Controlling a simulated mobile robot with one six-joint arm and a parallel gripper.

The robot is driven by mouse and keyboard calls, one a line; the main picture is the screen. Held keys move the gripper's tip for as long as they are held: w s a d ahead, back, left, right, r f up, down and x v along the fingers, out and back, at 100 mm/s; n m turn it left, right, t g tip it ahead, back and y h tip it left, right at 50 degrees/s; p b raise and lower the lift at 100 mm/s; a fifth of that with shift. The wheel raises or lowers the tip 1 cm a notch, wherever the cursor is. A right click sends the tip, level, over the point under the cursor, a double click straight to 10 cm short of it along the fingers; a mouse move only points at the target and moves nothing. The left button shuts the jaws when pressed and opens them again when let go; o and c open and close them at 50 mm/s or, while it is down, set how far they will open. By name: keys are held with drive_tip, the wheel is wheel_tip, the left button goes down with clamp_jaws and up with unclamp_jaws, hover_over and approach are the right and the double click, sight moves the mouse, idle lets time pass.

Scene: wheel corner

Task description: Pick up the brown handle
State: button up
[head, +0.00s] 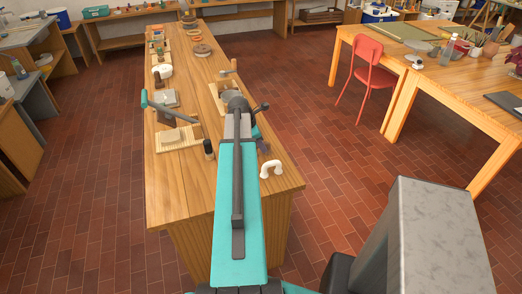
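A small brown piece (228,69) that looks like the brown handle shows on the long wooden bench, just beyond the end of my arm. It is too small for me to tell its exact shape, and its near side is partly hidden. My gripper (256,110) is over the bench, on the near side of the brown piece and apart from it in the picture. My teal arm link and dark wrist hide most of it, so its fingers and anything between them cannot be made out.
A white arch-shaped handle (270,169) and a dark cylinder (209,150) stand on the bench (180,195) near my arm. A slatted board with a pale block (171,135) lies left. A red chair (367,65) is right, with open tiled floor between.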

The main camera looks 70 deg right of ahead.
idle(0.5)
clamp_jaws()
wheel_tip(320, 180, up, 10)
drive_tip(key=b, duration=0.2)
drive_tip(key=shift+b, duration=0.3)
idle(0.6)
idle(0.5)
